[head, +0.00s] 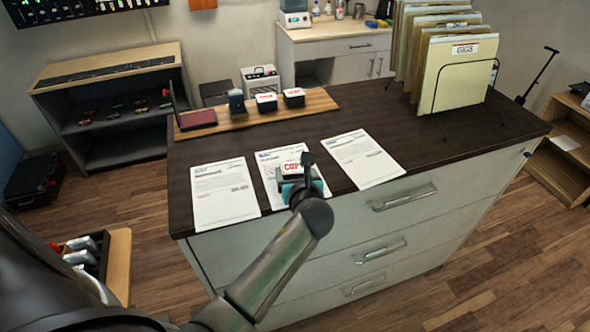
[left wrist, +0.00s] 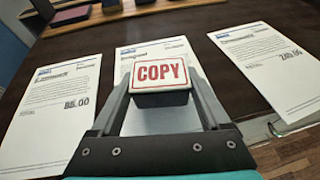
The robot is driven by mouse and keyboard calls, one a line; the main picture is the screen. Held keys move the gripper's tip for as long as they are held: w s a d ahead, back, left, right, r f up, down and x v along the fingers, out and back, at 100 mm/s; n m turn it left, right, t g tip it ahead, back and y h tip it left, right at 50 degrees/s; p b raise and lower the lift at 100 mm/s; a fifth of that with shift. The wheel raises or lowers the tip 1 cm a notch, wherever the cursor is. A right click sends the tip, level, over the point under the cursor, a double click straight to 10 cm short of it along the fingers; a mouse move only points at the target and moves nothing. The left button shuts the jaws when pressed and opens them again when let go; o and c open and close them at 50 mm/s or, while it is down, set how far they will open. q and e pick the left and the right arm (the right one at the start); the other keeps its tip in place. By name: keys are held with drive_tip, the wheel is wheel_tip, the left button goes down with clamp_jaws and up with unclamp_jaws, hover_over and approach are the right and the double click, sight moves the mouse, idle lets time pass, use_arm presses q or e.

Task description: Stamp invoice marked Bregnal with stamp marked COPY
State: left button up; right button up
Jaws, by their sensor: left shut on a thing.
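My left gripper (head: 297,180) is shut on the COPY stamp (head: 293,171), which has a white top with red letters. In the left wrist view the stamp (left wrist: 160,75) sits between the two fingers, over the middle invoice (left wrist: 125,58). I cannot tell whether it touches the paper. The middle invoice also shows in the head view (head: 268,160), partly hidden by the stamp and gripper. A left invoice (head: 224,193) and a right invoice (head: 363,159) lie flat beside it. The printed names are too small to read surely. My right gripper is not in view.
A wooden board (head: 322,103) at the back of the dark cabinet top (head: 450,150) holds two more stamps (head: 266,102) (head: 294,97), a dark block (head: 236,101) and a dark red pad (head: 197,119). A file rack (head: 455,80) stands at the right. The top's right front is clear.

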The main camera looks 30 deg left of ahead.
use_arm(q)
drive_tip(key=shift+w+r+p, duration=0.1)
drive_tip(key=shift+r+p, duration=1.85)
drive_tip(key=shift+p, duration=0.05)
drive_tip(key=shift+r+p, duration=0.55)
drive_tip(key=shift+r, duration=0.5)
